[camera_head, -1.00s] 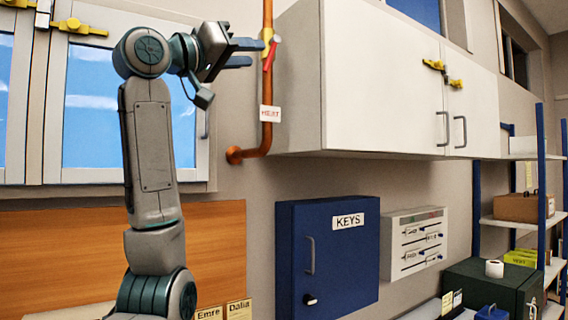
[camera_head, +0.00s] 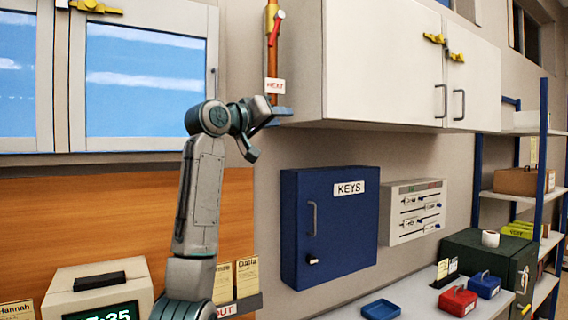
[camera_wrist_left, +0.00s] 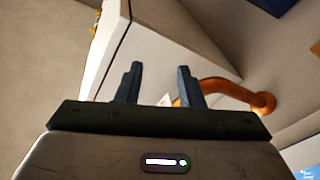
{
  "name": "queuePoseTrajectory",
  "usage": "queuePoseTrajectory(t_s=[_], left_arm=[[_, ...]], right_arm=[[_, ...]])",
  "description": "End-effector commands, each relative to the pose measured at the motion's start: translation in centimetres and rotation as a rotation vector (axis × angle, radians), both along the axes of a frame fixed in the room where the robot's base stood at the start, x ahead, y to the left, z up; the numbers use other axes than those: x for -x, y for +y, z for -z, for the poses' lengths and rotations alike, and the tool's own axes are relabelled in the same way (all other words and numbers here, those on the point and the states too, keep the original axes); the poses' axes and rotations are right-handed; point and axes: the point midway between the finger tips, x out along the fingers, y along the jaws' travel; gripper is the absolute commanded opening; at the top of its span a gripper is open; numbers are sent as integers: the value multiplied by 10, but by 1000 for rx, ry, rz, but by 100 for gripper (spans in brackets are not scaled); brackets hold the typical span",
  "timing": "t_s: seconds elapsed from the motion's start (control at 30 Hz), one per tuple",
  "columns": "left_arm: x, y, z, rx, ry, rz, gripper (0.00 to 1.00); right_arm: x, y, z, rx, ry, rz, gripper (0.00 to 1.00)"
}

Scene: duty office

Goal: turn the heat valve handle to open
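The heat valve's red handle (camera_head: 276,29) sits on the orange vertical pipe (camera_head: 272,65) beside the white wall cabinet, near the top of the head view. It lies nearly along the pipe, slightly tilted, with its lower end to the left. A white HEAT tag (camera_head: 274,86) hangs on the pipe below it. My left gripper (camera_head: 284,111) is just below the tag, well below the handle and apart from it. In the left wrist view its two fingers (camera_wrist_left: 161,84) are spread with nothing held; the pipe's bend (camera_wrist_left: 225,88) shows behind them. My right gripper is out of view.
The white wall cabinet (camera_head: 375,65) stands close to the right of the pipe. A glazed cabinet (camera_head: 145,85) is to the left.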

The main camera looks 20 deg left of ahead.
Motion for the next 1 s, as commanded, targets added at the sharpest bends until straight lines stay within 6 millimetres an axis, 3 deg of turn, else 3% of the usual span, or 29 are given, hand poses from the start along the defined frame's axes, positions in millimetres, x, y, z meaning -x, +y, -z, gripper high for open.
queuePoseTrajectory(t_s=[0.2, 0.5, 0.7, 1.0], left_arm=[[-27, 3, 41, 2, 47, -18, 34], [-53, 6, 88, 2, 95, -40, 34], [-61, 8, 103, 1, 110, -48, 34], [-62, 8, 105, 0, 112, -49, 34]], right_arm=[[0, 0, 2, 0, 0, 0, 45], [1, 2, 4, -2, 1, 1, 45], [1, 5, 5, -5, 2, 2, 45], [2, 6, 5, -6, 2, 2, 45]])
